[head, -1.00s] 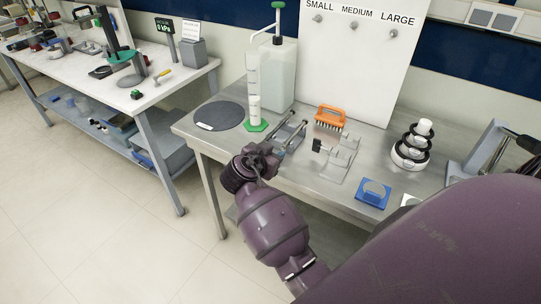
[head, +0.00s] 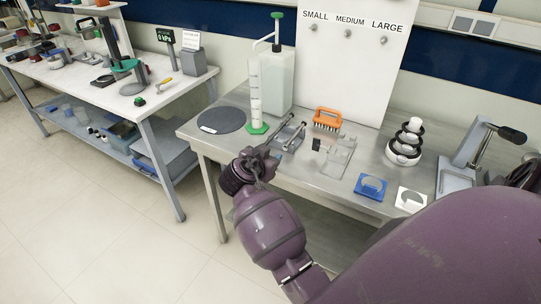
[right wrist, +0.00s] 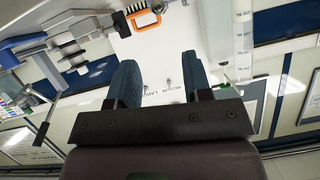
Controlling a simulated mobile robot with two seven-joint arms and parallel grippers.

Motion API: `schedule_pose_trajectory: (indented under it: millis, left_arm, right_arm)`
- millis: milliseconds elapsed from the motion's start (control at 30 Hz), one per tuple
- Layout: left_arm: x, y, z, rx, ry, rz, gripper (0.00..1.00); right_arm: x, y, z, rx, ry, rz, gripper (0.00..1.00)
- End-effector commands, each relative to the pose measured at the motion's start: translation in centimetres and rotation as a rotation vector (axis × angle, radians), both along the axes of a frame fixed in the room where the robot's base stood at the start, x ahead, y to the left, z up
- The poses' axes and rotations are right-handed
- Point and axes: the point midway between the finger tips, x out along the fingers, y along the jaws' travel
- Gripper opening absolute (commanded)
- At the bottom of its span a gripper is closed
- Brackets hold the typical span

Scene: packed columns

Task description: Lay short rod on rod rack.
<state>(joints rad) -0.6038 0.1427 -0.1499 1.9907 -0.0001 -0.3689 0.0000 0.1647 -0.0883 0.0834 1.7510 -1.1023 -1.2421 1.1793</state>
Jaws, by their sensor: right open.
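Two slim metal rods (head: 291,134) with dark ends lie side by side on a low support on the steel bench, behind my right gripper. This looks like the rod rack. I cannot tell which piece is the short rod. My right gripper (head: 262,157) is at the bench's front edge, just in front of the rods, and partly hides the support. In the right wrist view its two blue fingers (right wrist: 160,80) stand wide apart with nothing between them. A grey bar-shaped fixture (right wrist: 25,44) shows left of the fingers there. My left gripper is not in view.
A clear stand (head: 340,158) with a black block and an orange brush (head: 327,118) stand right of the rods. A measuring cylinder (head: 256,95) on a green foot and a dark round mat (head: 221,120) are to the left. A blue plate (head: 371,187) lies farther right.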

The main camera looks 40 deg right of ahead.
Motion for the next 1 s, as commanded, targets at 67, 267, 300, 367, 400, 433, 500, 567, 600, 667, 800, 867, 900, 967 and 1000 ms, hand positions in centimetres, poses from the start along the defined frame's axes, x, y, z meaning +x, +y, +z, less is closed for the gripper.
schedule_pose_trajectory:
  millis: [67,267,300,367,400,433,500,567,600,667,800,867,900,967,1000]
  left_arm:
    - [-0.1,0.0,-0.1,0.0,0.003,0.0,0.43]
    - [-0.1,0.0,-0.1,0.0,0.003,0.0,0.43]
    - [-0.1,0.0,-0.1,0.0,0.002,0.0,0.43]
    - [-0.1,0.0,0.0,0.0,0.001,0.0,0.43]
    - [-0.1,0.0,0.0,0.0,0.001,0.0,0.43]
    - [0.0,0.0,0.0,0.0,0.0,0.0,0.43]
    - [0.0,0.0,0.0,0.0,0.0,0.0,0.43]
    - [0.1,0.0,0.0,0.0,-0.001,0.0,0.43]
    - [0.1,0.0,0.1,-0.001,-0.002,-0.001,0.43]
    - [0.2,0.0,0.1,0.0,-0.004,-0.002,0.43]
    - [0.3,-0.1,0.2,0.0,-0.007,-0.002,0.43]
    - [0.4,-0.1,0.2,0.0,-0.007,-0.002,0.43]
    - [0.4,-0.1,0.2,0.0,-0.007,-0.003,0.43]
    - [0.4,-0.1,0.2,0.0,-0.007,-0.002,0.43]
    - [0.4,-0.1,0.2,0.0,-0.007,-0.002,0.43]
  right_arm:
    - [-0.4,-0.1,-0.8,0.001,0.023,0.03,0.45]
    - [-3.4,0.4,-6.4,-0.004,0.179,0.309,0.45]
    - [-4.4,0.8,-7.7,-0.007,0.212,0.39,0.45]
    - [-6.1,1.5,-9.6,-0.012,0.256,0.51,0.45]
    - [-7.3,2.0,-10.7,-0.018,0.278,0.588,0.45]
    - [-8.2,2.5,-11.5,-0.021,0.292,0.644,0.45]
    - [-10.6,3.5,-13.0,-0.033,0.314,0.77,0.45]
    - [-12.7,4.4,-14.0,-0.043,0.321,0.869,0.45]
    - [-14.2,5.1,-14.6,-0.05,0.322,0.928,0.45]
    - [-16.2,5.9,-15.1,-0.062,0.314,1.004,0.45]
    - [-19.9,7.4,-15.5,-0.088,0.286,1.121,0.45]
    - [-20.9,7.8,-15.5,-0.096,0.276,1.148,0.45]
    - [-21.4,8.0,-15.5,-0.1,0.269,1.16,0.45]
    - [-21.8,8.2,-15.5,-0.104,0.263,1.172,0.45]
    - [-22.0,8.3,-15.4,-0.106,0.26,1.176,0.45]
